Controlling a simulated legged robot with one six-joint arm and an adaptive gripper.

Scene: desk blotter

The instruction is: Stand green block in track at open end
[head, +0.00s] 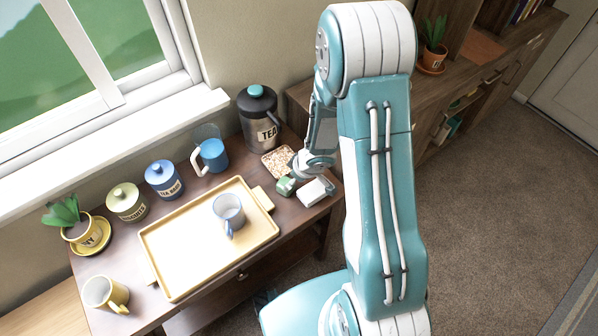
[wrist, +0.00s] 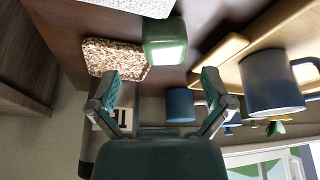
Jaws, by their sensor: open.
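A small green block (head: 286,186) rests on the dark wooden tabletop, right of the tray. In the head view my gripper (head: 314,164) hangs over the table's right end close to the green block, partly hidden by my own arm. A white block (head: 313,192) lies just right of the green block. I cannot make out a track in either view.
A speckled slab or shallow dish (head: 277,161) sits behind the green block. A dark TEA canister (head: 259,118) and a blue mug (head: 211,155) stand at the back. A yellow tray (head: 170,270) bearing a glass-like mug (head: 229,211) takes up the table's middle.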

